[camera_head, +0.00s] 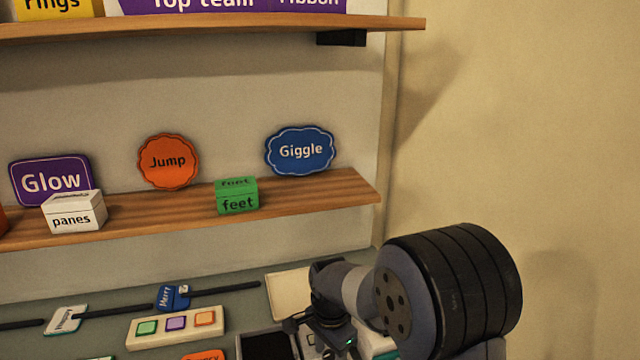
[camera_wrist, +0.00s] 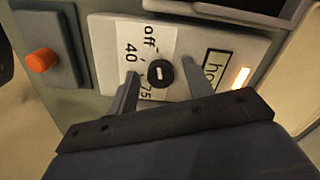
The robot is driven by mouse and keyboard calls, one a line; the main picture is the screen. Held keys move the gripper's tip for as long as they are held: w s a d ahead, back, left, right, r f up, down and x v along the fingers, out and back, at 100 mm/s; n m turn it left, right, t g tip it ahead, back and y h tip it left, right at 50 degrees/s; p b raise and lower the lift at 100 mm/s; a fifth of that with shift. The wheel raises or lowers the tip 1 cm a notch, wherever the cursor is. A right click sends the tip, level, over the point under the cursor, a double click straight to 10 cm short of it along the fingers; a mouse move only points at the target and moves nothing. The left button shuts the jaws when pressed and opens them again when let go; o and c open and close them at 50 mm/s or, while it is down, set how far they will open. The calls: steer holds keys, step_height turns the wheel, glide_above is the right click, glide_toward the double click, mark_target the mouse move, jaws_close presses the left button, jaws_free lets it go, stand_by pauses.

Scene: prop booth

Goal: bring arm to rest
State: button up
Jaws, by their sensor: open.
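My arm reaches over the counter at the lower right of the head view. My gripper (camera_wrist: 163,90) shows in the wrist view with its two fingers apart. A round black knob (camera_wrist: 160,73) on a pale panel (camera_wrist: 105,32) lies between the fingers in that picture. I cannot tell how far the fingers are from the knob or whether they touch the panel. The panel carries the marks "off", "40" and "75". In the head view the arm hides most of this spot, and the fingertips are not clear there.
An orange button (camera_wrist: 41,60) on a grey box is left of the panel. A button board (camera_head: 176,327) lies on the counter. Above, a wooden shelf (camera_head: 330,190) holds signs, a green box (camera_head: 237,195) and a white box (camera_head: 75,211). Bare wall (camera_head: 540,120) is at right.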

steer(key=n, duration=0.4)
steer(key=shift+r+n, duration=0.2)
steer(key=shift+n, duration=0.2)
steer(key=n+p, duration=0.1)
steer(key=n, duration=0.3)
steer(key=shift+n, duration=0.4)
steer(key=n+p, duration=0.1)
steer(key=n, duration=0.4)
steer(key=shift+n+p, duration=0.45)
steer(key=shift+n, duration=2.05)
